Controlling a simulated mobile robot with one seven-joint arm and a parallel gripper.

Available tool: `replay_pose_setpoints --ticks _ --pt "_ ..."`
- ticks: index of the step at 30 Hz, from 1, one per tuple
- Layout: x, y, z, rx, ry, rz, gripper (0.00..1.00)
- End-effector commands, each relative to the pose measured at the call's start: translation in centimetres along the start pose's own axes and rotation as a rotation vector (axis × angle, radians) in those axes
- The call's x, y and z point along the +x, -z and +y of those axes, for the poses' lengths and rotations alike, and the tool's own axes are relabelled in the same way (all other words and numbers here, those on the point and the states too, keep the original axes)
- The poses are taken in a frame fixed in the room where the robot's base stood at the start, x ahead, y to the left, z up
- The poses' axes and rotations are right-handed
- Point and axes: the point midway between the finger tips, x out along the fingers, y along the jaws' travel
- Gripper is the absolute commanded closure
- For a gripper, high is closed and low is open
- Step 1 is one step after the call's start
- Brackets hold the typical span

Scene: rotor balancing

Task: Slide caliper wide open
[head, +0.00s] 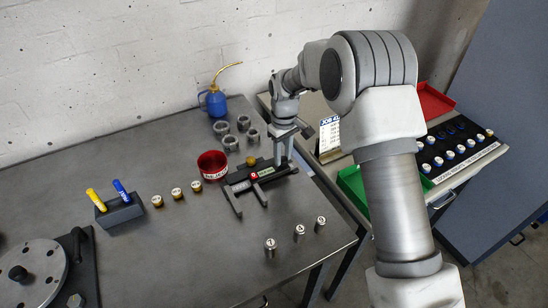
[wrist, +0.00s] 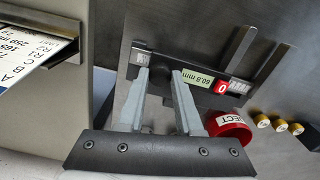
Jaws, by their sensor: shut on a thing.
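The caliper (head: 240,187) is dark and lies on the grey bench near its right end. Its two jaws point toward the front of the bench with a clear gap between them. In the wrist view the caliper (wrist: 240,46) shows a display reading 60.8 mm and a red button marked 0. My gripper (head: 283,160) is at the right part of the caliper. In the wrist view my gripper (wrist: 161,74) has its two fingers at the caliper's dark body, shut on a part of it; the exact contact is partly hidden.
A red reject cup (head: 212,165) stands close behind the caliper. Metal rings (head: 230,142) and a blue oil can (head: 215,102) are further back. Several small weights (head: 177,193) stand left, and others (head: 299,232) in front. A pen block (head: 120,213) is further left.

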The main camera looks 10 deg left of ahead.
Motion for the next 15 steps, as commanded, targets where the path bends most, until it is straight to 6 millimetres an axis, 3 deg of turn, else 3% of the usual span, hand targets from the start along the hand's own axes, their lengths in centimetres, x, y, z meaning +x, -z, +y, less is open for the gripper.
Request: replay_pose_setpoints --ticks 5,6,11,15 --pt "-0.09 0.04 0.09 0.0 -0.003 0.002 1.0" --pt "-0.09 0.04 0.08 0.0 -0.003 0.002 0.64" --pt "-0.06 0.05 0.02 -0.001 -0.002 0.002 0.36" --pt "-0.04 0.04 -0.03 -0.001 -0.001 0.001 0.36"
